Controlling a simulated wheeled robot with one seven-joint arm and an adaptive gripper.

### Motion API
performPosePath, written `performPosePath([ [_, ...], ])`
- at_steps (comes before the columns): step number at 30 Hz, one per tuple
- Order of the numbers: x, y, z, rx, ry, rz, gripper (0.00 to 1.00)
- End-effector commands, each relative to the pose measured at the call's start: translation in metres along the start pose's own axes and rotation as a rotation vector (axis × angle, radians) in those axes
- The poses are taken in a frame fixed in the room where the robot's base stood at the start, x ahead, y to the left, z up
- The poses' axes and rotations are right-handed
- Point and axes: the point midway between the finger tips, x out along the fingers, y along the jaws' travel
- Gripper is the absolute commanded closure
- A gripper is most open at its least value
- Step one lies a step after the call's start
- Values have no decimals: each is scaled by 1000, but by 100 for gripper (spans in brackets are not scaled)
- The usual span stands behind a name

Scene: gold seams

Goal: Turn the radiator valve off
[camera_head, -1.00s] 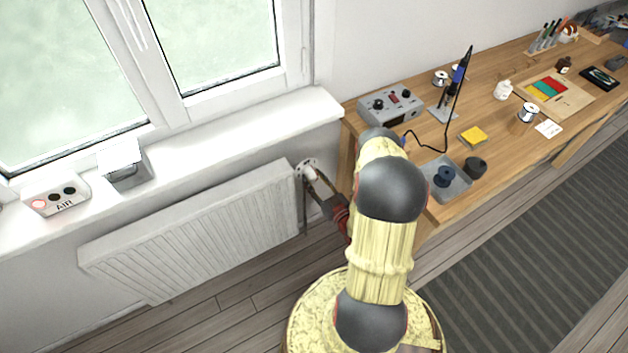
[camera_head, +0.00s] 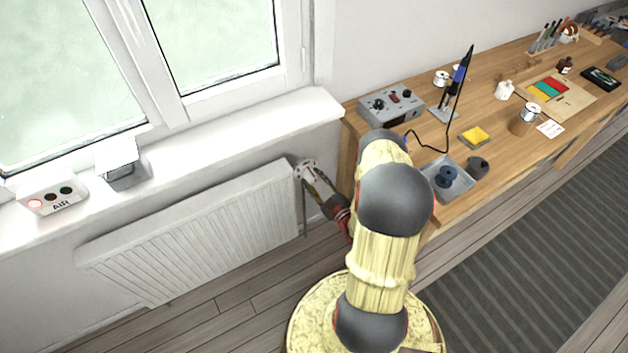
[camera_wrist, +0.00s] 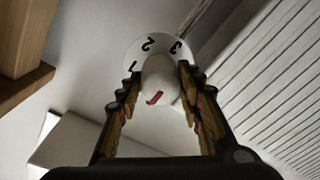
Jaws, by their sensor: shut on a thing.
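The white radiator (camera_head: 195,240) hangs under the window sill. Its valve sits at the radiator's upper right end, with a pale round dial plate (camera_head: 303,165) behind it. In the wrist view the valve knob (camera_wrist: 159,76) is white and rounded with a red mark on its front. The dial plate (camera_wrist: 140,43) behind it shows the numerals 1, 2 and 3; the rest of the scale is hidden. My gripper (camera_head: 312,176) is at the valve, and in the wrist view its two fingers (camera_wrist: 157,88) are shut on the knob from both sides.
The wooden workbench (camera_head: 355,140) stands close to the right of the valve, holding a grey control box (camera_head: 391,104), a soldering iron and a grey tray (camera_head: 458,188). A white AIR box (camera_head: 50,194) stands on the sill (camera_head: 225,128). Floor below the radiator is clear.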

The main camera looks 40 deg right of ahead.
Motion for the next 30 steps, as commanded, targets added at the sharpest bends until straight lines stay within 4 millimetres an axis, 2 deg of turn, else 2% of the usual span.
performPosePath([
  [13,-1,-1,1,-7,-4,-2,89],
  [14,-1,-1,1,-7,-4,-2,62],
  [23,0,0,0,-7,-2,-1,45],
  [30,0,0,0,-7,-1,0,45],
])
